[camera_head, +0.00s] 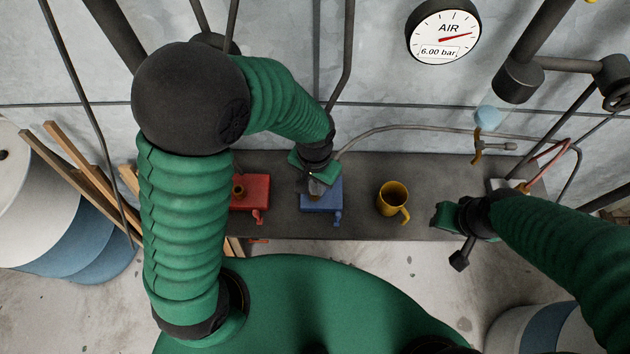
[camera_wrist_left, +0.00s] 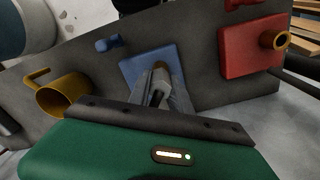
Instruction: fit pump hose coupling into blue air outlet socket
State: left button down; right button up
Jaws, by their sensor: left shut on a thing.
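The blue outlet block (camera_head: 325,197) is on the dark grey bench, with a small blue tap at its front edge. My left gripper (camera_head: 314,188) is directly over it, shut on the hose coupling, which is mostly hidden by the fingers. A grey hose (camera_head: 400,127) runs from beside that gripper to the right. In the left wrist view the fingers (camera_wrist_left: 160,98) close around a brownish-grey end (camera_wrist_left: 161,75) in front of the blue block (camera_wrist_left: 138,66). I cannot tell whether the coupling is inside the socket. My right gripper (camera_head: 445,218) is at the bench's right; its fingers are unclear.
A red block (camera_head: 250,191) with a brass fitting is left of the blue one. A yellow mug (camera_head: 391,195) stands to its right. A brass clamp-like piece (camera_head: 478,147) is at the back right. A wall gauge (camera_head: 444,31) reads 6.00 bar. Bench (camera_head: 360,225) is clear between blocks and mug.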

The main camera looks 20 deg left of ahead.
pick_arm(q)
jog(key=shift+f, duration=0.35)
jog(key=c, duration=1.1)
grip_release()
jog(key=shift+r, duration=0.1)
notch_tip(320, 180, up, 17)
jog(key=b, duration=0.2)
jog(key=shift+f, duration=0.2)
